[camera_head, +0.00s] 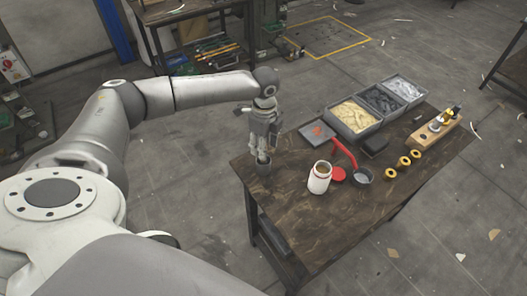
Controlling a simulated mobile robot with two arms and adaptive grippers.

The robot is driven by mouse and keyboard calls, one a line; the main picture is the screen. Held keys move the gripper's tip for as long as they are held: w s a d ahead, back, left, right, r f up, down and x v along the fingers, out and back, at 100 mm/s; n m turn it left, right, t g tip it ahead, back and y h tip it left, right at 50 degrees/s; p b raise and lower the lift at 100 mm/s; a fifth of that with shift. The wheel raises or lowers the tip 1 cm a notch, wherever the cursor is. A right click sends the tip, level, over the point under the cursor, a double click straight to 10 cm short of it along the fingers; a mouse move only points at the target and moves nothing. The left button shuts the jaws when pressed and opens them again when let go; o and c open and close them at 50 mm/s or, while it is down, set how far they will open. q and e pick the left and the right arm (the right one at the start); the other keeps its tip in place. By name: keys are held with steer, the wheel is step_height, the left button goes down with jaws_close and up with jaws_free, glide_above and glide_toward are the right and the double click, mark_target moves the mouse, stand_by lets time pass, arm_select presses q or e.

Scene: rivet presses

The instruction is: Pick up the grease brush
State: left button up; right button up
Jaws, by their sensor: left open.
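My left gripper (262,152) points down over the near-left part of the dark wooden table (290,215). What is in the cup is too small and covered to tell. I cannot make out a grease brush for certain. A long red handle (345,153) slants down to a small grey round dish (363,177) right of the gripper. An open white jar (319,180) with a red band stands to the left of it, beside a red lid (339,175). My right gripper is out of view.
Grey bins (355,135) with yellowish, dark and light parts stand along the back. A flat grey tray (315,132) holds something red. A dark block (374,143), yellow rings (403,161) and a wooden holder (433,131) lie to the right. The table's front is clear.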

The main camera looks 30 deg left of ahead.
arm_select(q)
steer(key=shift+w+f, duration=0.1)
steer(key=shift+f, duration=0.7)
jaws_close()
steer(key=shift+r, duration=0.15)
step_height(320, 180, up, 10)
steer(key=shift+f+b, duration=0.1)
steer(key=shift+b, duration=0.85)
